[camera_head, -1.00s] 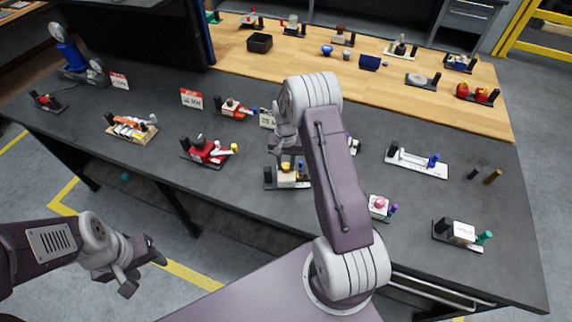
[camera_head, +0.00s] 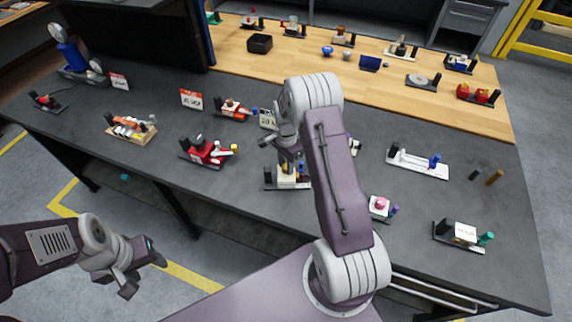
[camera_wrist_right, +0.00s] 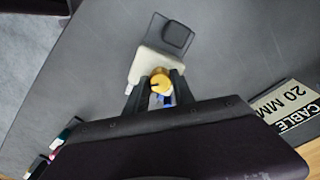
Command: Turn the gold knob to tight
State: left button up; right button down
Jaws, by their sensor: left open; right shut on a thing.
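The gold knob (camera_wrist_right: 160,80) sits on top of a pale block (camera_wrist_right: 150,64) with a dark base, in the middle of the right wrist view. A dark slot line shows on the knob's face. In the head view the block (camera_head: 287,182) stands near the front middle of the dark bench, and the knob is hidden by my gripper. My right gripper (camera_wrist_right: 159,88) is shut on the gold knob, one dark finger on each side; it comes down from above in the head view (camera_head: 289,160). My left gripper (camera_head: 144,268) is open and empty, low at the left, off the bench.
A red fixture (camera_head: 207,152) stands left of the block, and a fixture with a pink knob (camera_head: 380,205) stands to the right. A "CABLE 20 MM" label (camera_wrist_right: 287,106) lies nearby. Several other fixtures line the bench. Bare dark bench (camera_head: 420,215) lies at the right.

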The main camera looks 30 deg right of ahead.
jog(key=shift+m, duration=0.4)
jog(key=c, duration=1.1)
grip_release()
jog(key=shift+o, duration=0.2)
jog(key=shift+d, duration=0.1)
notch_tip(320, 180, up, 9)
jog(key=shift+r+b, duration=0.1)
jog(key=shift+b, duration=0.45)
